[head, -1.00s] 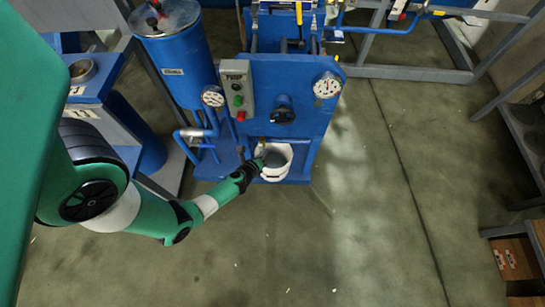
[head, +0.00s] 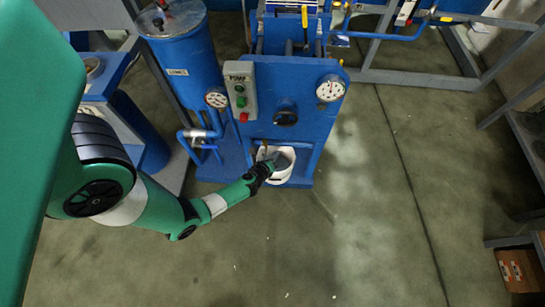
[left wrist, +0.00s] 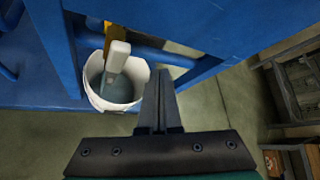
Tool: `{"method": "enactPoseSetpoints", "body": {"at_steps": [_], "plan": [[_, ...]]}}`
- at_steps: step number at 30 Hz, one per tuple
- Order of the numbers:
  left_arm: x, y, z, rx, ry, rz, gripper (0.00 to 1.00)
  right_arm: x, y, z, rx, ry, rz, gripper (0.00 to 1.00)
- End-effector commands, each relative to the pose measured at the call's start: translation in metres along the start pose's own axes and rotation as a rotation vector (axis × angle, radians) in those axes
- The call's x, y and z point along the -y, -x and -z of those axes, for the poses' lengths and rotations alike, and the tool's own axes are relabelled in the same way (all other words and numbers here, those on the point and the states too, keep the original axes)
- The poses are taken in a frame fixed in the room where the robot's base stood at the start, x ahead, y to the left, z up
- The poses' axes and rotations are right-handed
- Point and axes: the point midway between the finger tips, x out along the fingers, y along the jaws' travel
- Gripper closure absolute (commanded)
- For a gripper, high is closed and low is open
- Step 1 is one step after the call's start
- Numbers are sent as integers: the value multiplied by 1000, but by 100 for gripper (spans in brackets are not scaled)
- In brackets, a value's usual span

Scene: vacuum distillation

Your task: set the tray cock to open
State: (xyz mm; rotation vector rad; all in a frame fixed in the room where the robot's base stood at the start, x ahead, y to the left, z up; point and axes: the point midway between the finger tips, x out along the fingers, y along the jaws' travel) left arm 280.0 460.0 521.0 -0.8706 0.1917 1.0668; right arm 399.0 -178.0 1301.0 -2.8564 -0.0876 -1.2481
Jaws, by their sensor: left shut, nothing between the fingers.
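A small yellow-brass fitting, which looks like the tray cock (head: 266,146), sits low on the front of the blue pump stand, above a white bucket (head: 285,176). In the left wrist view a yellow piece (left wrist: 116,37) with a pale grey end hangs over the bucket (left wrist: 113,100). I cannot tell whether the cock is open or closed. My left gripper (head: 271,163) is shut and empty, at the bucket's rim just below the fitting. In the left wrist view its fingers (left wrist: 160,100) are together, right of the pale end and apart from it. My right gripper is not in view.
The blue stand (head: 305,105) carries a gauge (head: 330,89), a dark knob (head: 285,117) and a grey button box (head: 239,90). A blue cylinder (head: 187,60) and pipes stand to its left. The floor (head: 350,230) in front and to the right is clear.

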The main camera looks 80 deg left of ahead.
Motion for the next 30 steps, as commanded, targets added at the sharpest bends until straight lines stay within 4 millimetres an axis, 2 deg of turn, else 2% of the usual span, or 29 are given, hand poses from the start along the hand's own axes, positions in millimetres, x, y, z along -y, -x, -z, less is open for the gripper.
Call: {"method": "enactPoseSetpoints", "body": {"at_steps": [6,12,27,29,30], "plan": [[-33,49,16,-5,-4,0,100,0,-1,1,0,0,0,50],[-50,76,23,-3,-2,2,100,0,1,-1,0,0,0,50],[-52,82,23,-3,-1,4,100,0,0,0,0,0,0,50],[-45,86,21,-8,-6,13,100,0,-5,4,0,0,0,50],[-34,85,18,-6,-6,29,100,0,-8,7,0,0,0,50]]}}
